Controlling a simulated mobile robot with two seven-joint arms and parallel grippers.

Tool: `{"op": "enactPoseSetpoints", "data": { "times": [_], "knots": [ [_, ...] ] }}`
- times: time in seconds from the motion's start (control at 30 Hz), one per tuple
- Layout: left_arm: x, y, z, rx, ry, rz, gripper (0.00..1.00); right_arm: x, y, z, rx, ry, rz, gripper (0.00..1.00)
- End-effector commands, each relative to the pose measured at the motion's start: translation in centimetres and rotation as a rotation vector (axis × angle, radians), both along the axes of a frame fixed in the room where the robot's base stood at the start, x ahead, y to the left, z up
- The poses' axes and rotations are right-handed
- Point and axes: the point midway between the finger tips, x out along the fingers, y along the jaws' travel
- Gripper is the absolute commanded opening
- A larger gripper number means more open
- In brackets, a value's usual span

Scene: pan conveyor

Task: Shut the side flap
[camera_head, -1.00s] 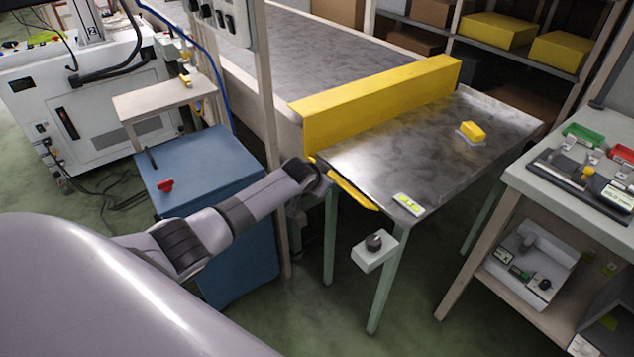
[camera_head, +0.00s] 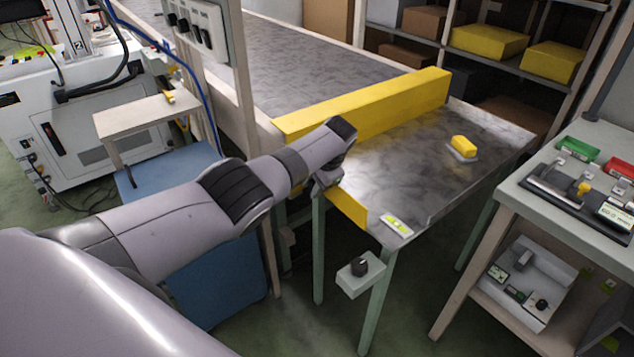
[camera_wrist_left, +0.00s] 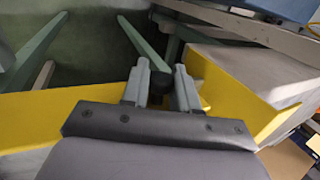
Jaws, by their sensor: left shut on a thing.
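The side flap (camera_head: 349,207) is a yellow plate along the left edge of the metal table (camera_head: 415,185). A yellow strip, apparently the flap (camera_wrist_left: 60,103), runs left from there. My right gripper is out of view.
A long yellow barrier (camera_head: 370,108) crosses between the table and the conveyor (camera_head: 320,55), close to my left wrist. A yellow block (camera_head: 463,146) lies on the table.

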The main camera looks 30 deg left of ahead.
Motion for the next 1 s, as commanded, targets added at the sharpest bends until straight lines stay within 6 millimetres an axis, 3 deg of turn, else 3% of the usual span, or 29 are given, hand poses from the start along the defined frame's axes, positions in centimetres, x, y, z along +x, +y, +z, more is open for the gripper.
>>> {"op": "enactPoseSetpoints", "data": {
  "times": [0.67, 0.7, 0.77, 1.0],
  "knots": [
    [-0.74, 0.02, 0.10, 0.024, 0.054, 0.001, 0.00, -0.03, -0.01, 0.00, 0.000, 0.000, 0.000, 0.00],
    [-0.74, 0.02, 0.10, 0.024, 0.054, 0.001, 0.35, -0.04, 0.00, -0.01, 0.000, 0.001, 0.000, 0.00],
    [-0.74, 0.02, 0.10, 0.024, 0.054, 0.001, 0.52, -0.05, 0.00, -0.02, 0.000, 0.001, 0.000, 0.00],
    [-0.71, 0.00, 0.13, 0.023, 0.053, 0.000, 0.52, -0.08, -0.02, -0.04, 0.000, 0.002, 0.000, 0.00]
  ]
}}
